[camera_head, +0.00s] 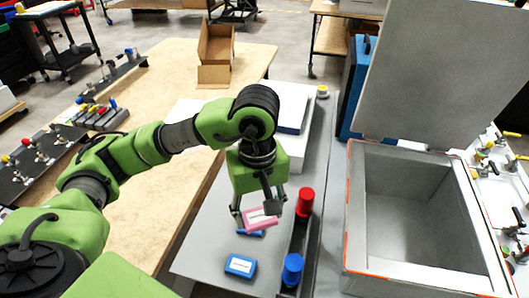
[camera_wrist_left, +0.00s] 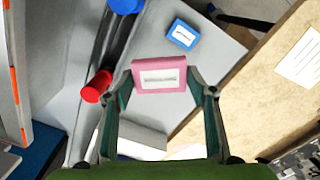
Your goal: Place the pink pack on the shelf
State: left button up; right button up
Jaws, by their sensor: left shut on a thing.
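The pink pack (camera_head: 260,220) with a white label is held by my left gripper (camera_head: 258,214) above the grey surface. In the left wrist view the pink pack (camera_wrist_left: 160,76) sits between the two fingers (camera_wrist_left: 160,88), which are shut on it. It appears apart from the surface below. The right gripper is in neither view. I cannot tell which surface counts as the shelf; the grey shelf-like surface (camera_head: 205,250) lies under the gripper.
A red cylinder (camera_head: 305,202) and a blue cylinder (camera_head: 292,269) stand in a dark rail. An open grey box (camera_head: 355,230) stands right. A cardboard box (camera_head: 215,50) is behind.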

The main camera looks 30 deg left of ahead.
aim_at(261, 207)
pick_arm(q)
jog(key=n, duration=0.4)
jog(key=w+f+n, duration=0.1)
jog(key=n, duration=0.1)
jog(key=shift+b, duration=0.4)
jog(key=n, duration=0.4)
jog(key=shift+w+a+f, duration=0.2)
jog(key=shift+w+f, duration=0.05)
jog(key=shift+w, duration=0.05)
jog(key=n, duration=0.3)
jog(key=n+b, duration=0.1)
jog(key=shift+w+a+f, duration=0.2)
jog(key=shift+w+f, duration=0.1)
jog(key=w+a+f+n, duration=0.3)
jog(key=n, duration=0.2)
jog(key=w+a+f+n, duration=0.4)
jog(key=n, duration=0.1)
jog(key=w+a+f+n, duration=0.4)
jog(key=n, duration=0.1)
jog(key=shift+w+a+f, duration=0.25)
jog(key=shift+w+f, duration=0.05)
jog(key=shift+f, duration=0.1)
notch_tip(261, 207, down, 2)
jog(key=shift+f+p, duration=0.15)
jog(key=shift+p, duration=0.7)
jog(key=shift+f, duration=0.35)
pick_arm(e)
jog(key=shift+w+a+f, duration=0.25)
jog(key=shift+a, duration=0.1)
